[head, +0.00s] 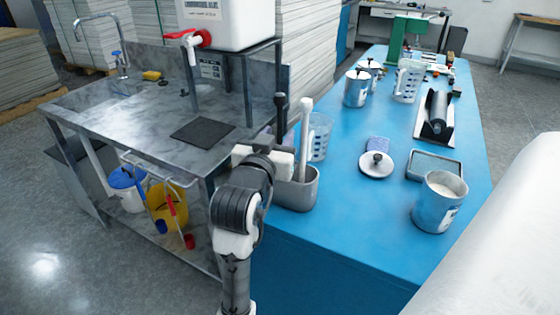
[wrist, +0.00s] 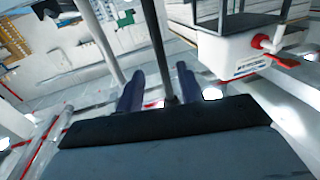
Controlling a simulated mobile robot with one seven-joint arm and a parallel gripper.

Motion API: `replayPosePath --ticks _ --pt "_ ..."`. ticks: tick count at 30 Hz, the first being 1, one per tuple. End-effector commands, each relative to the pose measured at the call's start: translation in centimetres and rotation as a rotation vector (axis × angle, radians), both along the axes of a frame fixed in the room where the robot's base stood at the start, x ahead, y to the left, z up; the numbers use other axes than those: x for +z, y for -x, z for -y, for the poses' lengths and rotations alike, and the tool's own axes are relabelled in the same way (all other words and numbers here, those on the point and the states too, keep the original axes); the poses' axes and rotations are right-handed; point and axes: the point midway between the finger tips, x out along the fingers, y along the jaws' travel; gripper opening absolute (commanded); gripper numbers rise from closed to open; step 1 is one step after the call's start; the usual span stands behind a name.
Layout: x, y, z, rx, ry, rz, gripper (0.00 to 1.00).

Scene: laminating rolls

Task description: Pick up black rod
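The black rod (head: 281,116) stands roughly upright, its thicker black top above my gripper (head: 270,147) in the head view. Its lower part is hidden behind the gripper, beside the grey metal container (head: 299,194). In the wrist view the black rod (wrist: 158,45) passes between the two dark fingers of my gripper (wrist: 161,76). A gap shows between the rod and the left finger, so the gripper looks open around it. I cannot tell whether the right finger touches the rod.
A white rod (head: 305,125) stands close right of the black rod in the grey container. A clear measuring jug (head: 319,137) is just behind. The blue table (head: 335,225) also holds a lid (head: 376,166), a metal can (head: 439,205) and a roller (head: 437,112). A sink bench (head: 140,125) is left.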

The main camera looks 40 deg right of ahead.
Motion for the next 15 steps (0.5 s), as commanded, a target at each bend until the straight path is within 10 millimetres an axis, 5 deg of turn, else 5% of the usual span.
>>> replayPosePath --ticks 15 --pt "0.0 -3.4 4.3 0.000 0.000 0.000 0.37"
